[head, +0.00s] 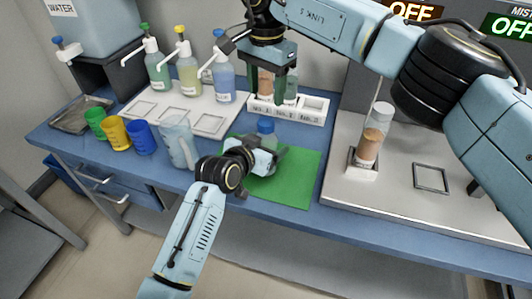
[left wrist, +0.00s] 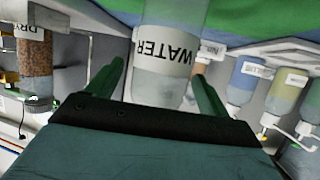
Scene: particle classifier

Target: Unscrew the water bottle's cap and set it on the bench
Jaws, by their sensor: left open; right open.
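The water bottle (head: 266,128) stands on the green mat (head: 296,172), its blue cap on top. My left gripper (head: 266,151) is low in front of it and hides most of the body. In the left wrist view, which is upside down, the bottle (left wrist: 175,50) with its "WATER" label sits between the open green fingers of my left gripper (left wrist: 160,85). I see no firm contact; the cap is hidden there. My right gripper (head: 282,92) is open, pointing down above the numbered rack, behind the bottle and higher than its cap.
The white numbered rack (head: 312,115) holds tubes just behind the mat. A clear pitcher (head: 178,140) and coloured cups (head: 142,135) stand left. Pump bottles (head: 188,75) stand on a white tray. A tall brown-filled tube (head: 371,142) stands right. The mat's right part is bare.

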